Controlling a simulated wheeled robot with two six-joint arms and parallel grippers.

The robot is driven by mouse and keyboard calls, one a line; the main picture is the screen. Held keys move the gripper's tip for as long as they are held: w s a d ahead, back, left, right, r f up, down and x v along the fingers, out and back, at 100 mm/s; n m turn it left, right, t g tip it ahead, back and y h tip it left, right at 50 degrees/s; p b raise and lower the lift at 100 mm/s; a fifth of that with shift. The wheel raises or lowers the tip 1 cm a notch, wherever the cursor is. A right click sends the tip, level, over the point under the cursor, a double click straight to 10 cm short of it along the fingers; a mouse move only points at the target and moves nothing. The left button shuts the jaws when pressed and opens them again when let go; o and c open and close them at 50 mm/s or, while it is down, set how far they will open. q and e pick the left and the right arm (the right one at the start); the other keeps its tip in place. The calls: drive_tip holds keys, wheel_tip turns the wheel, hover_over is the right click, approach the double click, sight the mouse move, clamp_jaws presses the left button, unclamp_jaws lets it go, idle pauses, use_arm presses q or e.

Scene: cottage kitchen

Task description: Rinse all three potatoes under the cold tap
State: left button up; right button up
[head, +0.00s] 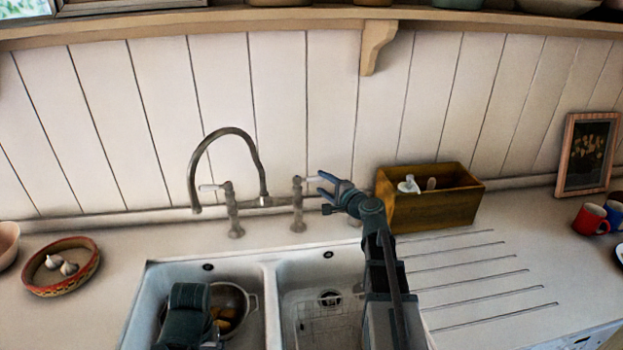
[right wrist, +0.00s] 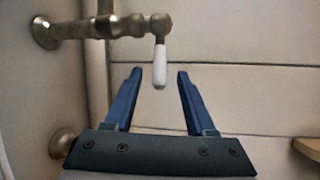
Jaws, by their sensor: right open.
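The swan-neck tap (head: 225,132) stands behind the double sink, with a white lever on each side pillar. No water stream shows at its spout. My right gripper (head: 325,192) is open beside the right-hand pillar. In the right wrist view, the white lever (right wrist: 160,66) appears between its open fingertips (right wrist: 158,72), hanging down with gaps on both sides. A metal pan or colander (head: 250,301) sits in the left basin. Brownish potatoes (head: 224,326) show in it, partly hidden; I cannot count them. My left arm's dark end covers part of it, its fingers hidden.
The right basin (head: 319,272) holds a wire rack. A wooden box (head: 433,208) with a bottle stands behind the grooved drainer. Red and blue mugs (head: 590,219) stand at right. A bowl with garlic (head: 85,272) is at left. A shelf (head: 290,25) crosses above.

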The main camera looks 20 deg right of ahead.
drive_tip(key=x, duration=0.7)
drive_tip(key=shift+w+b, duration=0.25)
drive_tip(key=shift+b, duration=0.2)
drive_tip(key=shift+a, duration=0.15)
clamp_jaws()
idle(0.8)
